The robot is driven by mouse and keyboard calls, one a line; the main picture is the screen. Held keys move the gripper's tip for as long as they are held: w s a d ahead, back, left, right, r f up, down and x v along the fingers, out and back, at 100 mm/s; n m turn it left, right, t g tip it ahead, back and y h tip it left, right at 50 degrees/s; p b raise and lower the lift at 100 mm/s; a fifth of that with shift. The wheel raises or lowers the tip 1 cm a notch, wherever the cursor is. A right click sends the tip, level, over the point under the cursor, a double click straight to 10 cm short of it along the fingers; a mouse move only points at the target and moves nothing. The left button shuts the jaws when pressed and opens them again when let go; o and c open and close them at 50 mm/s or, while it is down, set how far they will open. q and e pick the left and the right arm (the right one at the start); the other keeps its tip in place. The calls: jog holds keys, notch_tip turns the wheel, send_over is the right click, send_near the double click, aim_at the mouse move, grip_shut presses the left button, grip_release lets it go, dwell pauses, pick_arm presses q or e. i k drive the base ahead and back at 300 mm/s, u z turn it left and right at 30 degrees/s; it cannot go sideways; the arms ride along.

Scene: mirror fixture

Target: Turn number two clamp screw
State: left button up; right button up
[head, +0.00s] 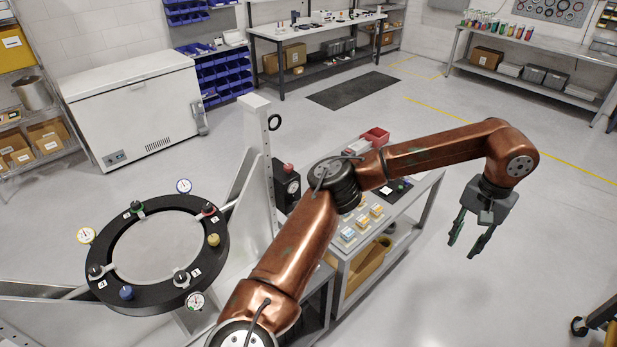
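The mirror fixture is a black ring (157,303) around a pale round disc (157,252), at the left of the head view. Screws or knobs sit around the ring: a green-topped one (136,206), a red-topped one (208,208), a yellow one (213,240), a blue one (126,293) and dark ones (181,279). White number labels lie beside some of them, too small to read surely, so I cannot tell which is number two. My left gripper (462,248) is open and empty, pointing down over bare floor, far right of the fixture. My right gripper is out of view.
Dial gauges (184,186) stand around the ring. A grey upright post (258,150) rises behind it. A cart (344,285) with small boxes and a red bin (375,136) stands beneath my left arm.

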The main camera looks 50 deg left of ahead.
aim_at(207, 210)
jog(key=i, duration=0.7)
jog(key=u, duration=2.6)
jog(key=i, duration=0.5)
jog(key=u, duration=0.05)
